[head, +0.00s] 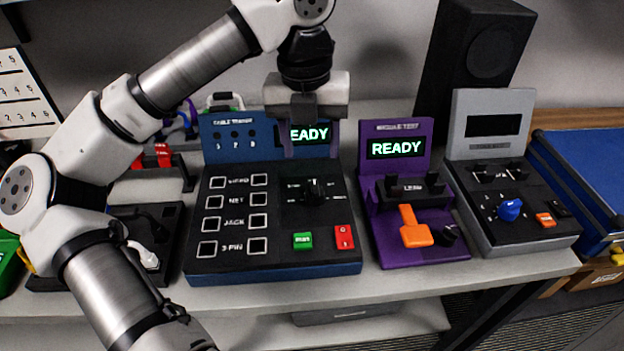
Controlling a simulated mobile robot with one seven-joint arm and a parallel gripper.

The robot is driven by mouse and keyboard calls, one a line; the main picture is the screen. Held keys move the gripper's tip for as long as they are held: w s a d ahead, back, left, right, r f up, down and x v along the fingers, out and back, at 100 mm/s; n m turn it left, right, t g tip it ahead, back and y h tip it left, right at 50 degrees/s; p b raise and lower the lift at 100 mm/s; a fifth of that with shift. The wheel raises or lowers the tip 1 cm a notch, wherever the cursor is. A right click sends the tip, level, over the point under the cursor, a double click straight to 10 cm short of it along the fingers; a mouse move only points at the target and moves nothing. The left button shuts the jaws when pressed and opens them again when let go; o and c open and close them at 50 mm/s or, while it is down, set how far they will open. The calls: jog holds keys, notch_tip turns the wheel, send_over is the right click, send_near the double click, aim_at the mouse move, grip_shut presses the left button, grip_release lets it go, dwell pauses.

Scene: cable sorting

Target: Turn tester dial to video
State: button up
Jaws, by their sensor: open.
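The cable tester (272,270) is a wide black unit with a blue back panel, standing on the bench. Its black dial (316,191) sits on the right half of the sloping top, and its knob stands roughly upright. The small labels around the dial are too small to read with certainty. My gripper (310,148) hangs above and behind the dial, in front of the back panel, apart from the dial. It is open and empty, with its fingers on either side of a display reading partly "EADY". The gripper hides part of that display.
A green button (303,240) and a red switch (344,237) lie in front of the dial. A purple tester (425,252) with an orange lever (414,228) stands close right, then a grey unit (490,135) with a blue knob. A black speaker (470,60) stands behind.

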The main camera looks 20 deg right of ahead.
aim_at(314, 186)
jog(key=f, duration=0.6)
jog(key=f+p, duration=0.1)
jog(key=f, duration=0.2)
jog(key=shift+s+d+f, duration=0.1)
jog(key=shift+d+f, duration=0.15)
jog(key=shift+f, duration=0.1)
jog(key=shift+c, duration=0.2)
jog(key=c, duration=0.9)
